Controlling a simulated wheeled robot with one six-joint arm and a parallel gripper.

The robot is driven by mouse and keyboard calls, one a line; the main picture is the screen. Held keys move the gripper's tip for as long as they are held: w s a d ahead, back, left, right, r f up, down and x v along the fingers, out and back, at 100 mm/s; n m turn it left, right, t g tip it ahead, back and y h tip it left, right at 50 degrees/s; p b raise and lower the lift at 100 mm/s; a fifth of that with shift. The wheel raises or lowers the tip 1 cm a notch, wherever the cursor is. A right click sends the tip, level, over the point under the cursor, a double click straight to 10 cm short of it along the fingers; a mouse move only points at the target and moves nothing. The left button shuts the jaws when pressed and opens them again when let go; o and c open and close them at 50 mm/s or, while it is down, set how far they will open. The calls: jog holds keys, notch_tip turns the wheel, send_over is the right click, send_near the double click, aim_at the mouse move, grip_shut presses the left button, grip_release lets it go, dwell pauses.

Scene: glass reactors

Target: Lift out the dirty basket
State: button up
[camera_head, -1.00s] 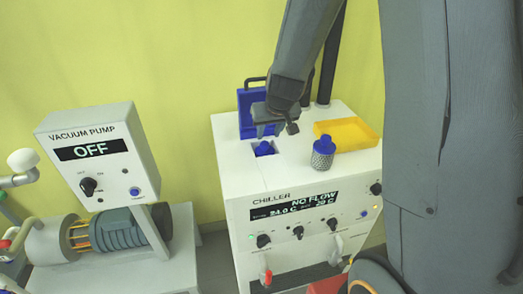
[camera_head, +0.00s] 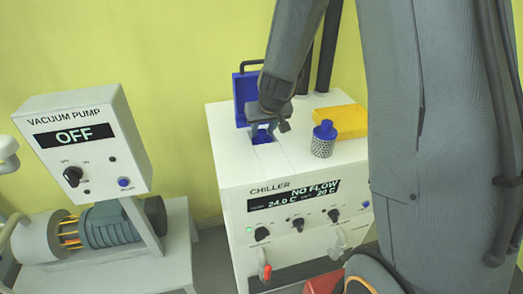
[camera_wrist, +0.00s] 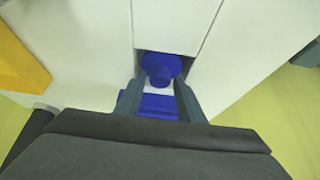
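The chiller (camera_head: 285,172) has a square opening in its top. A blue basket top with a round knob (camera_head: 262,137) sits in this opening; the rest of that basket is hidden inside. In the wrist view the blue knob (camera_wrist: 160,74) shows between and just past my fingertips. My gripper (camera_head: 263,124) points down just above the opening, and its two fingers stand apart in the wrist view (camera_wrist: 160,88). A second basket with a blue cap and grey mesh body (camera_head: 322,145) stands upright on the chiller top, right of the opening.
A blue lid (camera_head: 240,92) stands raised behind the opening. A yellow tray (camera_head: 347,121) lies at the back right of the chiller top. The vacuum pump (camera_head: 75,140) stands to the left, across a gap. Dark pipes rise behind the chiller.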

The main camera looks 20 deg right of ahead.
grip_shut()
jog(key=shift+r, duration=0.25)
